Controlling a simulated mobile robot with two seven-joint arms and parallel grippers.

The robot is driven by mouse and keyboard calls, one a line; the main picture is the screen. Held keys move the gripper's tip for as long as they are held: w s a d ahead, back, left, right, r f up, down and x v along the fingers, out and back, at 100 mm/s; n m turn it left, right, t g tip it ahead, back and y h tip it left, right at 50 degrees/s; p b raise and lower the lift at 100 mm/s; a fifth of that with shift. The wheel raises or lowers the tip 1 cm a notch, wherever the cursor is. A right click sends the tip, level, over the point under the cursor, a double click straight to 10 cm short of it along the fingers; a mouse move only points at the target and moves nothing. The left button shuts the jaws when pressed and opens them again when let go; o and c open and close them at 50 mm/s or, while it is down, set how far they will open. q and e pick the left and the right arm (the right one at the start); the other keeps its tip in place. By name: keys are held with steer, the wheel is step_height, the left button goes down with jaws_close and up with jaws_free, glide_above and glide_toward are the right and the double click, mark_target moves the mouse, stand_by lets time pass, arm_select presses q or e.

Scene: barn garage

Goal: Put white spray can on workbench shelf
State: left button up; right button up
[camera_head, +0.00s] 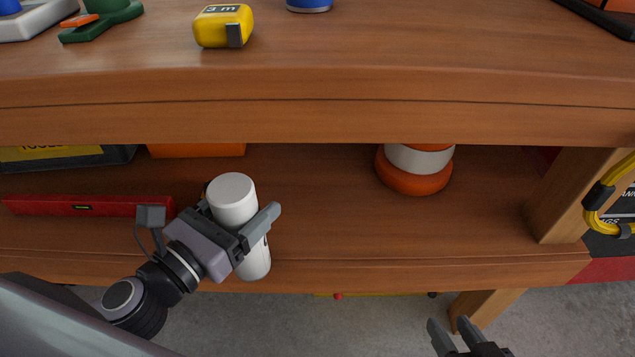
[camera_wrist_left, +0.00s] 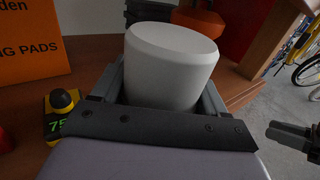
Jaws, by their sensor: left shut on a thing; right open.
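The white spray can (camera_head: 235,198) is upright in my left gripper (camera_head: 262,222), at the front edge of the workbench's lower shelf (camera_head: 310,220). The left gripper is shut on the can, its fingers on either side of the can body. In the left wrist view the white can (camera_wrist_left: 172,62) fills the space between the fingers. I cannot tell whether the can's base touches the shelf. My right gripper (camera_head: 459,335) is open and empty, low in front of the bench; its fingers also show at the right edge of the left wrist view (camera_wrist_left: 290,137).
On the lower shelf are a red level (camera_head: 90,206), an orange box (camera_head: 197,150), a dark case (camera_head: 65,157) and an orange-and-white striped object (camera_head: 415,170). The benchtop (camera_head: 330,60) overhangs them, with a yellow tape measure (camera_head: 223,26) on it. Shelf space between can and striped object is clear.

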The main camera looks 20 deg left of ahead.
arm_select(q)
steer(key=f+b+x, duration=0.1)
steer(key=b+x, duration=0.1)
steer(key=x, duration=1.5)
steer(key=shift+w+f, duration=0.15)
steer(key=shift+w, duration=0.15)
arm_select(e)
steer(key=shift+w+a+f+y, duration=0.15)
steer(key=shift+a+y, duration=0.1)
steer(key=shift+a, duration=0.25)
steer(key=shift+w+a+f+y, duration=0.15)
steer(key=shift+a+y, duration=0.1)
steer(key=shift+a, duration=0.2)
arm_select(q)
steer(key=shift+f, duration=0.1)
steer(key=o, duration=1.2)
steer(key=shift+f, duration=0.2)
steer(key=o, duration=0.4)
